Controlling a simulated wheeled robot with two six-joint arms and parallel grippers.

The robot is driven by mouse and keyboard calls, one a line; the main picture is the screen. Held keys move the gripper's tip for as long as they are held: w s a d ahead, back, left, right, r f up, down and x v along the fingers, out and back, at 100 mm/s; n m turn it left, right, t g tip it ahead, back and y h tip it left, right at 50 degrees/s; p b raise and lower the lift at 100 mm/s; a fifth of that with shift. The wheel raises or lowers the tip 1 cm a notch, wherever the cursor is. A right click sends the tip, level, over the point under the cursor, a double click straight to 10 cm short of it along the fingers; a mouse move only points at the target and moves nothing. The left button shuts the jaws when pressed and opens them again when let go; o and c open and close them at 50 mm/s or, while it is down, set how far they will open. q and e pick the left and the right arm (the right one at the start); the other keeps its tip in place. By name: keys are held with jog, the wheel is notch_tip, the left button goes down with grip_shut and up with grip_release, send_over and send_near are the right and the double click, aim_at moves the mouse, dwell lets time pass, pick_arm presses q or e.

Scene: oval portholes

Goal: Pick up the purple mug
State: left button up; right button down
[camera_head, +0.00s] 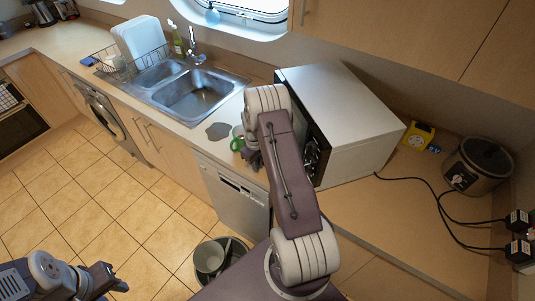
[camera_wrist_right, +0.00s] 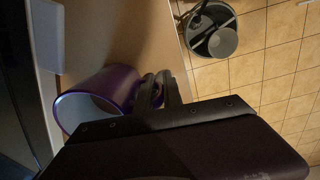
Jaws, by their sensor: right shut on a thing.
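The purple mug (camera_wrist_right: 122,82) lies to the left of my right gripper in the right wrist view, with its opening and pale inside facing the lower left. My right gripper (camera_wrist_right: 162,88) is shut on the mug at its handle side; the dark gripper body hides part of the mug. In the head view my right gripper (camera_head: 252,157) is mostly hidden by my arm, at the counter's front edge left of the microwave, and I cannot make out the purple mug there. My left gripper (camera_head: 108,281) is at the lower left over the floor, too small to tell its opening.
The microwave (camera_head: 345,110) stands close on the right, the sink (camera_head: 195,95) on the left. A bin (camera_head: 222,266) stands on the floor below. Black cables (camera_head: 440,205) cross the right counter.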

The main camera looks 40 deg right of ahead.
jog(key=shift+r, duration=0.2)
jog(key=shift+w+r+b, duration=0.1)
jog(key=shift+r+b, duration=0.3)
jog(key=shift+r, duration=0.45)
notch_tip(320, 180, up, 2)
jog(key=shift+b, duration=0.3)
jog(key=s+a+r+b, duration=0.2)
jog(key=a+r, duration=0.5)
jog(key=a, duration=0.4)
jog(key=shift+a+b, duration=0.25)
jog(key=shift+b, duration=0.05)
jog(key=shift+s+a, duration=0.1)
